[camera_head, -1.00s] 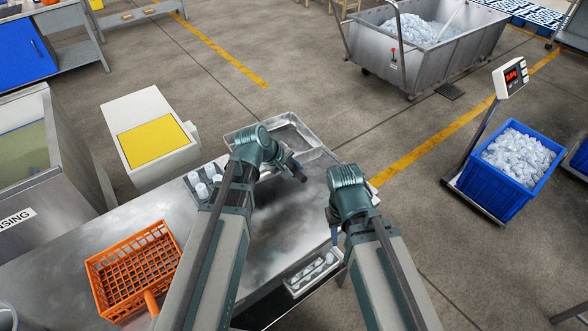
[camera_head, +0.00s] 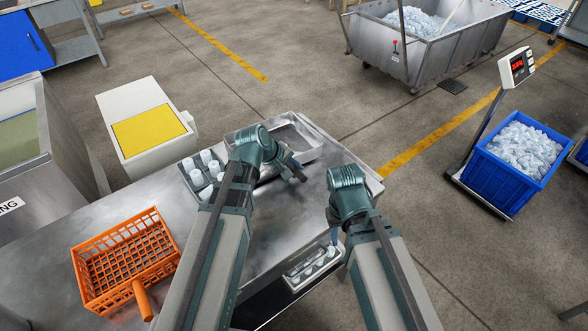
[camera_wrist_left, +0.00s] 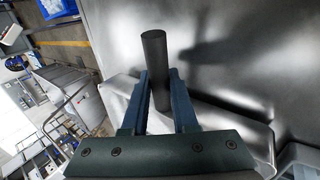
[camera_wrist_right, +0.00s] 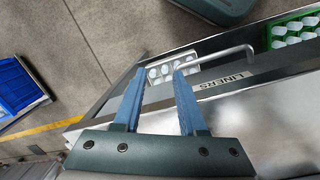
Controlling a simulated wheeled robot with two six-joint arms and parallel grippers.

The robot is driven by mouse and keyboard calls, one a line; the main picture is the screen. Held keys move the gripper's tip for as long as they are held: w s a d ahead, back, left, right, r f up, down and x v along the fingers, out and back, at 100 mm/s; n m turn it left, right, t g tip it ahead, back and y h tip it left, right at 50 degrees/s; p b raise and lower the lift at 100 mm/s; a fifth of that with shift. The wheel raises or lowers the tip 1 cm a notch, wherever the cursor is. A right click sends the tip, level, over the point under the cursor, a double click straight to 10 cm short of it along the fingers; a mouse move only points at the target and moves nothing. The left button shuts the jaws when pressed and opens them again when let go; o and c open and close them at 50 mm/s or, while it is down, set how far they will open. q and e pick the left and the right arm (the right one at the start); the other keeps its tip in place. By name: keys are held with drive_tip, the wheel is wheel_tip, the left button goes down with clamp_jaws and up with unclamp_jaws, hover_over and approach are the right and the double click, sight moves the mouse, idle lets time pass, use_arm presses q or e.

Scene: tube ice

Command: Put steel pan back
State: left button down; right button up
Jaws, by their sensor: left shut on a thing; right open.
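The shallow rectangular steel pan (camera_head: 314,150) is at the far end of the steel table, partly behind my left arm. My left gripper (camera_head: 298,172) is shut on its dark round handle, which shows between the fingers in the left wrist view (camera_wrist_left: 154,60). The pan's pale metal wall (camera_wrist_left: 225,120) lies beneath the fingers there. I cannot tell whether the pan touches the table. My right gripper (camera_wrist_right: 155,100) is open and empty, near the table's right edge in the head view (camera_head: 334,215).
The steel table (camera_head: 150,210) carries an orange basket (camera_head: 125,262) and a rack of white cups (camera_head: 190,178). A tray of white pieces (camera_head: 312,268) sits at the right edge. A yellow-topped box (camera_head: 150,128), ice cart (camera_head: 450,58) and blue ice tub (camera_head: 490,180) stand around.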

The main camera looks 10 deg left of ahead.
use_arm(q)
drive_tip(key=shift+f+b, duration=0.45)
drive_tip(key=c, duration=0.6)
unclamp_jaws()
drive_tip(key=p+v, duration=1.1)
drive_tip(key=v, duration=0.2)
drive_tip(key=shift+s+r+p, duration=0.2)
drive_tip(key=shift+r+p, duration=0.1)
drive_tip(key=shift+r, duration=0.05)
drive_tip(key=shift+a, duration=0.1)
drive_tip(key=s+d+f+m+g+y, duration=0.1)
drive_tip(key=s+d+m+g+y, duration=0.1)
drive_tip(key=s+m, duration=0.4)
drive_tip(key=s+d+f+m+g+y, duration=0.2)
drive_tip(key=s+d+m+g+y, duration=0.1)
drive_tip(key=s+d+m, duration=0.3)
drive_tip(key=shift+s+d+f+m+y, duration=0.3)
drive_tip(key=shift+s+d+y, duration=0.2)
drive_tip(key=shift+y, duration=0.1)
